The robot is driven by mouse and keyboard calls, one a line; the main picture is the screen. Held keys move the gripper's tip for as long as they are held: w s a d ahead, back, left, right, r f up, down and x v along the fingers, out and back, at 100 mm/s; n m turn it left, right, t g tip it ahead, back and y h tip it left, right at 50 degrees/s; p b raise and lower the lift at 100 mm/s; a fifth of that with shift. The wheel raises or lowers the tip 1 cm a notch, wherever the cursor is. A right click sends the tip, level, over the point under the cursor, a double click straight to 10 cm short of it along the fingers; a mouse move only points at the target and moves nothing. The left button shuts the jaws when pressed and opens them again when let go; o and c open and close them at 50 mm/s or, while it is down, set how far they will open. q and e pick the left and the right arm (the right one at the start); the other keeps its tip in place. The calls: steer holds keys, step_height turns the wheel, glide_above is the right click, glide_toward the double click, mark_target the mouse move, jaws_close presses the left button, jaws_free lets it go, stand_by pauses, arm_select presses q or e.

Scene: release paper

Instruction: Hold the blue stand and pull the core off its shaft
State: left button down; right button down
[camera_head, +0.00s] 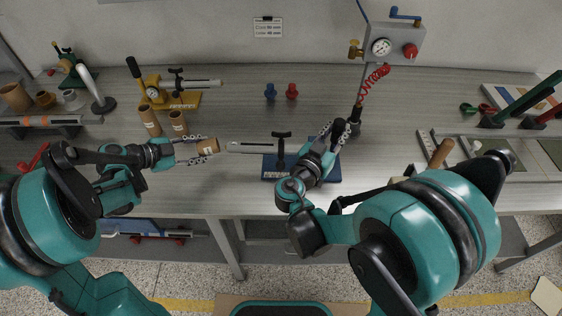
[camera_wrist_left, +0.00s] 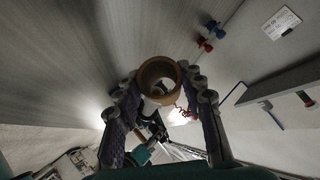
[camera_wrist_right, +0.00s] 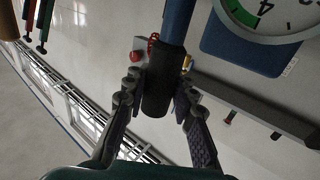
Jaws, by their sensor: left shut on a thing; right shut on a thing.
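The brown cardboard core (camera_head: 208,146) is in my left gripper (camera_head: 206,148), which is shut on it. In the left wrist view the core (camera_wrist_left: 158,76) shows its open round end between the fingers. The pale shaft (camera_head: 250,147) of the blue stand points left; a small gap shows between its tip and the core. The blue stand's base (camera_head: 270,172) rests near the table's front edge, partly hidden by my right arm. My right gripper (camera_head: 338,134) is shut on the stand's black handle (camera_wrist_right: 157,92), which sits on a blue rod.
A yellow stand (camera_head: 185,100) with its own shaft stands at the back left. Two upright cores (camera_head: 150,122) stand close behind my left gripper. Blue and red small pieces (camera_head: 291,91) stand at the back. A red coiled hose (camera_head: 372,84) hangs behind my right gripper.

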steer(key=c, duration=1.2)
jaws_free()
steer(key=shift+d, duration=0.1)
steer(key=shift+o, duration=0.2)
steer(key=shift+s, duration=0.1)
steer(key=v, duration=1.2)
